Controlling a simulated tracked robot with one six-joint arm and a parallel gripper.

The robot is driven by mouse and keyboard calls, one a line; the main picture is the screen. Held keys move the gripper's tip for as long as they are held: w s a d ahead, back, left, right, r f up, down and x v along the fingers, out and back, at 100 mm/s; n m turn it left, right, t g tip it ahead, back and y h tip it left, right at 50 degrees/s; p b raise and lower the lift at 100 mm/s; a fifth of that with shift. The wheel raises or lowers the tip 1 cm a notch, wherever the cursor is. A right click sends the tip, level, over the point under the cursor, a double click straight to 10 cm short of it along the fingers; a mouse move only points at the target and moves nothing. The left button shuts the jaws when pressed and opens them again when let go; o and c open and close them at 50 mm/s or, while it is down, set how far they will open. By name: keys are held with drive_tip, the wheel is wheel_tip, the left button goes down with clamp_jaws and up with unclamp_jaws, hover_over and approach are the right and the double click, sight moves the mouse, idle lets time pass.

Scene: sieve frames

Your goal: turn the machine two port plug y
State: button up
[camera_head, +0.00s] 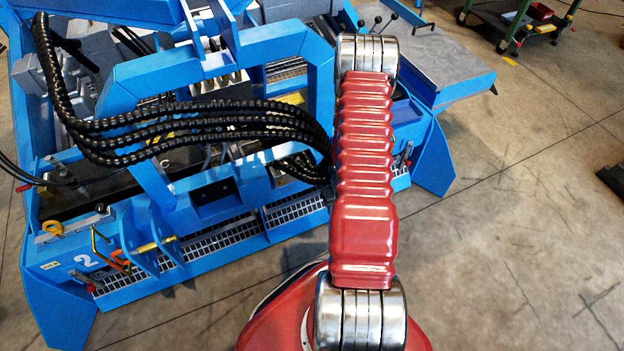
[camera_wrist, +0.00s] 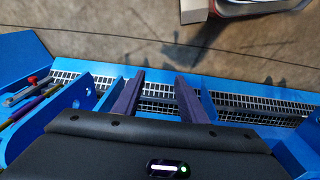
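The blue machine (camera_head: 130,225) fills the left of the head view and bears a white "2" near its lower left corner. Its blue frame and metal grating also show in the wrist view (camera_wrist: 270,92). I cannot pick out the port plug for certain. A yellow ring (camera_head: 52,227), an orange handle (camera_head: 118,264) and a yellow bar (camera_head: 155,244) sit on the machine's front left. My gripper (camera_wrist: 159,75) is open, its two dark fingers apart over the grating with nothing held between them. In the head view my arm hides the gripper.
Black ribbed hoses (camera_head: 210,125) loop across the machine's middle. A red-tipped lever (camera_wrist: 32,79) and a yellow rod (camera_wrist: 38,104) are left of my gripper in the wrist view. Concrete floor (camera_head: 510,220) is open at the right. A green-legged bench (camera_head: 515,25) stands at the back right.

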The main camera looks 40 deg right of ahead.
sight(308, 175)
wheel_tip(308, 175, down, 22)
drive_tip(key=s+a+n+t+h, duration=0.1)
drive_tip(key=a+n+t+h, duration=0.15)
drive_tip(key=t, duration=0.45)
drive_tip(key=w+d+r+n+t+h, duration=0.1)
drive_tip(key=w+r+t, duration=0.2)
drive_tip(key=r, duration=0.4)
drive_tip(key=w+d+r+n+t+h, duration=0.1)
drive_tip(key=w+r+n+t, duration=0.1)
drive_tip(key=w+r+t, duration=0.2)
wheel_tip(308, 175, up, 3)
drive_tip(key=t, duration=0.2)
drive_tip(key=shift+w+d+r+t, duration=0.15)
drive_tip(key=shift+d+t, duration=0.05)
drive_tip(key=shift+t, duration=0.1)
drive_tip(key=shift+w, duration=0.1)
drive_tip(key=x, duration=1.3)
drive_tip(key=shift+w+d, duration=0.1)
drive_tip(key=shift+w, duration=0.2)
drive_tip(key=shift+c, duration=0.5)
